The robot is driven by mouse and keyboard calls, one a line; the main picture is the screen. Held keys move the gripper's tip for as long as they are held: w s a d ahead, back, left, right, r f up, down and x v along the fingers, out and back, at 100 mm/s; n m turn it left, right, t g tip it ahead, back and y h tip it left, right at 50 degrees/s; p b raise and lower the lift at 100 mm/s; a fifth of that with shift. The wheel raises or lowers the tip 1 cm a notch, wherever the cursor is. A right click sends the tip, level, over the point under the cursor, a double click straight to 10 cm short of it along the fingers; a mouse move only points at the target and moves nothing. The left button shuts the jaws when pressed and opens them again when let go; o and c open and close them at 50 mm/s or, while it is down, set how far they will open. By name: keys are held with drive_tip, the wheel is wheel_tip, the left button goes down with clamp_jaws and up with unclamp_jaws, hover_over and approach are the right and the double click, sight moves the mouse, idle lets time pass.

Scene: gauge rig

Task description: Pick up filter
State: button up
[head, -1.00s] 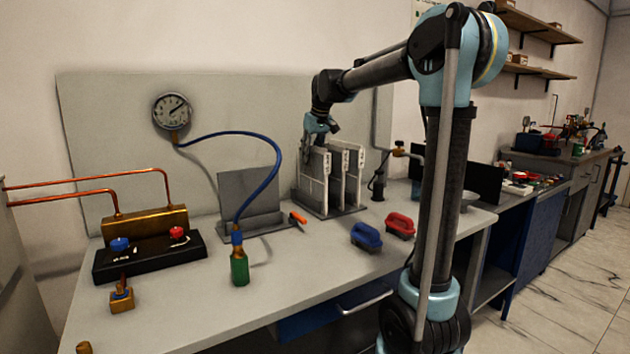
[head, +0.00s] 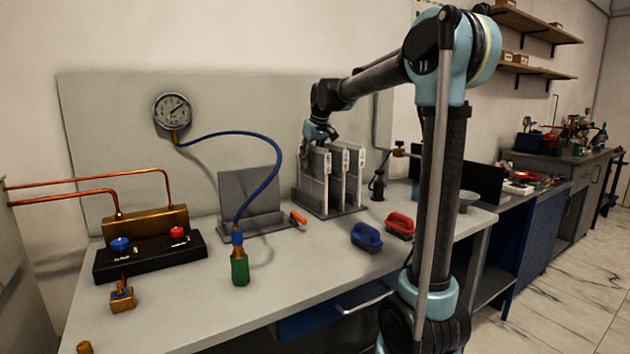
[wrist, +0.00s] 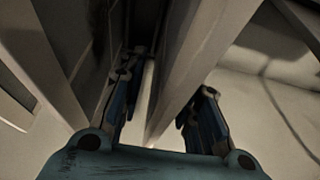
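Several upright flat white panels, which look like the filters, stand in a grey rack (head: 345,211) on the bench. My gripper (head: 317,143) is at the top of the leftmost panel (head: 316,178), pointing down. In the wrist view, my gripper's two blue fingers (wrist: 162,106) are spread apart. A pale panel edge (wrist: 175,85) runs between them, with a dark gap on its left. I cannot tell whether either finger touches the panel. The lower part of the panel is hidden from the wrist camera.
A blue-handled block (head: 366,237) and a red-handled block (head: 400,225) lie right of the rack's front. A grey stand (head: 250,198) and an orange marker-like item (head: 298,217) are to its left. A blue hose (head: 270,170) arches from the wall gauge (head: 172,111).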

drive_tip(key=shift+c, duration=0.2)
clamp_jaws()
drive_tip(key=shift+r, duration=0.1)
